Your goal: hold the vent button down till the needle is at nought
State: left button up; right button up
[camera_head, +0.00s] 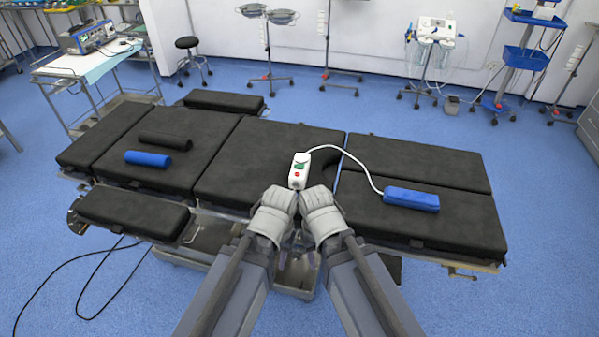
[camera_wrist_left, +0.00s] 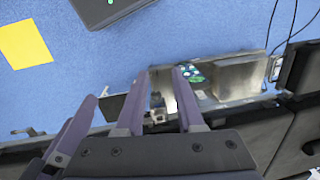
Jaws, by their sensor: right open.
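A white hand-held unit (camera_head: 305,158) with a green patch and a red button (camera_head: 295,174) is at the middle of the operating table. A white tube runs from it to a blue pad (camera_head: 411,199) on the right. The needle cannot be made out. My left gripper (camera_head: 291,191) and right gripper (camera_head: 305,189) are side by side just below the unit; contact with it cannot be told. The left fingers (camera_wrist_left: 162,73) stand apart in the left wrist view, with nothing seen between them. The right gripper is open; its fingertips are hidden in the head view.
The black-padded operating table (camera_head: 415,163) spans the middle. A blue roll (camera_head: 148,158) and a dark roll (camera_head: 166,140) lie on its left part. A trolley (camera_head: 85,68) stands back left; a stool (camera_head: 188,45) and wheeled stands are behind. Cables lie on the floor at left.

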pick_arm(q)
grip_shut()
dwell(1.4)
